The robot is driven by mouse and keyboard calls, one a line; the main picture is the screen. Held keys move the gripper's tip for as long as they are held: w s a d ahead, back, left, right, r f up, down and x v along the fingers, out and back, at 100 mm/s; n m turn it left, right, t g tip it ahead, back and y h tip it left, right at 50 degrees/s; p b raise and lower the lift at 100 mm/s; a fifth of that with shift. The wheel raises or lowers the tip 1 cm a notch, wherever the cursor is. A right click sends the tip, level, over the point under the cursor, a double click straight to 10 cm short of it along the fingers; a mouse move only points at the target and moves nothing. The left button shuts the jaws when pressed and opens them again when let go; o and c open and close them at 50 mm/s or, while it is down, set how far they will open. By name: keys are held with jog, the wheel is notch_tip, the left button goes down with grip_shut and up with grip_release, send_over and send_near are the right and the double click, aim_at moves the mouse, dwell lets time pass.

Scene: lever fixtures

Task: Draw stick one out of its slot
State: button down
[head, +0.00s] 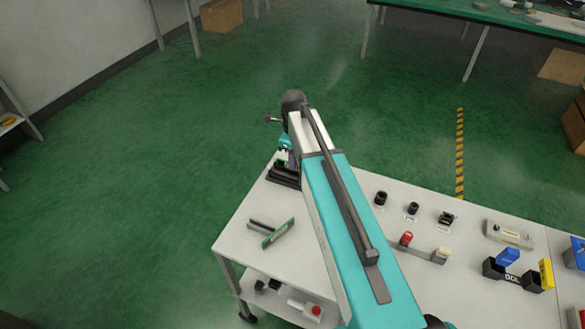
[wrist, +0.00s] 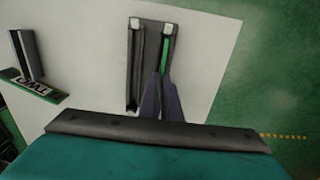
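A dark fixture (wrist: 134,65) with two parallel long parts and pale end pieces stands on the white table top in the wrist view. A narrow green strip (wrist: 165,55) shows along its right part; I cannot tell if this is stick one. In the head view the black fixture (head: 284,177) is at the table's far left corner, partly behind my arm. My gripper (wrist: 162,82) is over the right part, its purple-grey fingers close together at the strip's near end. I cannot tell whether they touch or grip it. In the head view the gripper (head: 287,158) is mostly hidden.
A second dark fixture with a green plate (head: 278,233), marked "TWO" in the wrist view (wrist: 33,85), stands nearer on the table. Black knobs (head: 413,208), a red-handled lever (head: 406,238) and blue and yellow levers (head: 507,256) are right of my arm. Floor beyond the table is clear.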

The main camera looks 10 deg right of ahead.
jog(key=shift+r+p, duration=1.55)
jog(key=shift+r, duration=1)
dwell(0.8)
jog(key=shift+r+p, duration=0.5)
jog(key=shift+r, duration=0.35)
